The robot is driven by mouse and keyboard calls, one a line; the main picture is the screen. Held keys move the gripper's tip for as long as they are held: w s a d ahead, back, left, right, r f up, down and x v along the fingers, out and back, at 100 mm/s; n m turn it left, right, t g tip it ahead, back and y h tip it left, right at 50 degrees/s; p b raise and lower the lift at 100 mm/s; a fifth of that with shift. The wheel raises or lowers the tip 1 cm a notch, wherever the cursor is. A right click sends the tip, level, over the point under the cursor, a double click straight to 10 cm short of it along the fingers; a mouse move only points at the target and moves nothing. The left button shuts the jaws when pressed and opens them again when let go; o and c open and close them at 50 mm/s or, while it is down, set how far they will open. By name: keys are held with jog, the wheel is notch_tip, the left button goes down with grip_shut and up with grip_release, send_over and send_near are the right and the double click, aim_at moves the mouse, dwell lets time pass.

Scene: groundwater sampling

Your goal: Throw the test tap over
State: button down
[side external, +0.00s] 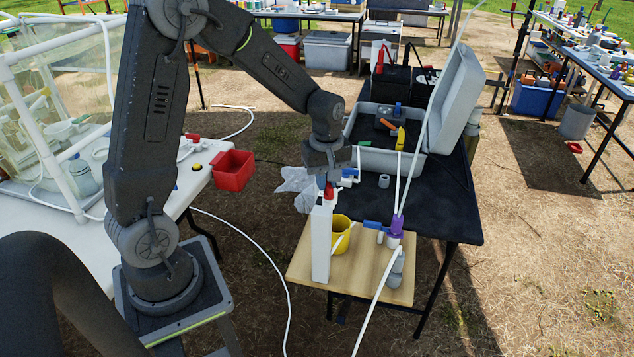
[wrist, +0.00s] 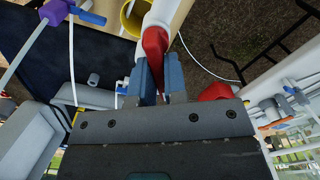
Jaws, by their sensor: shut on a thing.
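A white upright post (side external: 321,243) stands at the left edge of the wooden board and carries a red tap handle (side external: 328,191) at its top. My gripper (side external: 327,178) is above the post, pointing down, with its jaws closed around the red handle. In the wrist view the red handle (wrist: 155,42) shows between the two blue-grey fingers of my gripper (wrist: 159,66), with the white pipe (wrist: 162,12) beyond it. The fingers hide part of the handle, so its exact angle is unclear. A blue lever (side external: 348,173) sits just right of the post top.
The wooden board (side external: 350,283) also holds a yellow bucket (side external: 341,232), a purple fitting (side external: 397,226) with a blue lever (side external: 373,225), and white tubes. An open grey case (side external: 385,160) stands behind on the dark table (side external: 452,225). A red bin (side external: 233,170) is left.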

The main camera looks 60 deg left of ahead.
jog(key=m, duration=0.3)
jog(key=w+m, duration=0.1)
jog(key=m, duration=0.1)
jog(key=shift+d+m, duration=0.3)
jog(key=shift+d, duration=0.05)
jog(key=c, duration=1.1)
grip_release()
notch_tip(320, 180, up, 14)
jog(key=shift+f, duration=0.1)
